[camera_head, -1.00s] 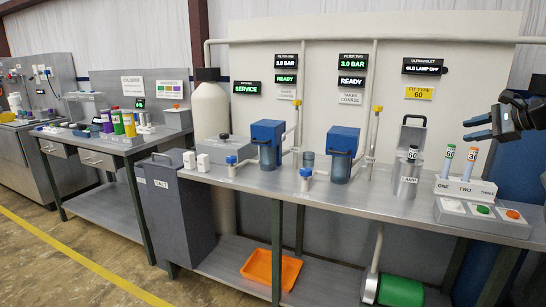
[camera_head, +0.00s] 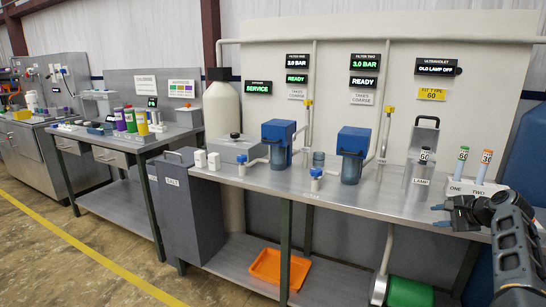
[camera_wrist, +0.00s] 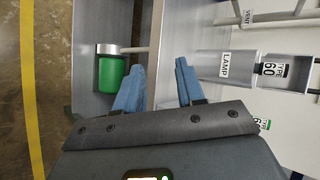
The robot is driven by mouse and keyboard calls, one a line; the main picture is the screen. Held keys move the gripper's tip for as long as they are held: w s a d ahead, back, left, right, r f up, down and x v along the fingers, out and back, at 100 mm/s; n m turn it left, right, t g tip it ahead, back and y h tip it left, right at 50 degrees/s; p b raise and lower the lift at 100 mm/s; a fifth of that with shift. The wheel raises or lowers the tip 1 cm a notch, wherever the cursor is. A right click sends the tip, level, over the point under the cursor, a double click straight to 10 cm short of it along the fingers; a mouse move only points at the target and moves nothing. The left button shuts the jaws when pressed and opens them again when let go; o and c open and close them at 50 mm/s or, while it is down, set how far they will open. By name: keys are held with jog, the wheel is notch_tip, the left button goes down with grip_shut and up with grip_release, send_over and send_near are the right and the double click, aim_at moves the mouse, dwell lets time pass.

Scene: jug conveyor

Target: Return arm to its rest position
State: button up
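My gripper (camera_head: 437,216) is at the right of the head view, low in front of the bench, its fingers pointing left. In the wrist view my gripper (camera_wrist: 161,68) shows two blue fingers spread apart with nothing between them, so it is open and empty. My dark arm comes in from the lower right of the head view and covers part of the rack and the button box behind it.
A rack (camera_head: 462,187) holds two labelled tubes. Blue filter housings (camera_head: 354,142) and (camera_head: 278,133) stand along the bench (camera_head: 330,190). An orange tray (camera_head: 265,268) and a green cylinder (camera_head: 410,292) are below. Open floor (camera_head: 60,250) lies at the left.

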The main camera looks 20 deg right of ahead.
jog(key=s+a+f+n+h, duration=0.1)
jog(key=s+a+f+n, duration=0.3)
jog(key=a+f, duration=0.6)
jog(key=s+a+f+n+h, duration=0.1)
jog(key=s+a+f+n, duration=0.1)
jog(key=s+a+f, duration=0.7)
jog(key=s+a+n, duration=0.3)
jog(key=s+a, duration=0.1)
jog(key=a, duration=0.7)
jog(key=s+a+r+n+t, duration=0.1)
jog(key=s+a+r+n, duration=0.2)
jog(key=s+a, duration=0.4)
jog(key=s+a+r+n+t, duration=0.1)
jog(key=s+a+r+n, duration=0.2)
jog(key=s+a, duration=0.45)
jog(key=s+a+r+n+t+y, duration=0.1)
jog(key=s+a+r+n+y, duration=0.1)
jog(key=r, duration=0.6)
jog(key=s+a+r+n+t+y, duration=0.1)
jog(key=s+a+r+n, duration=0.3)
jog(key=s+r, duration=0.4)
jog(key=shift+s+a+n+y, duration=0.4)
jog(key=shift+s+a, duration=0.4)
jog(key=shift+a, duration=0.05)
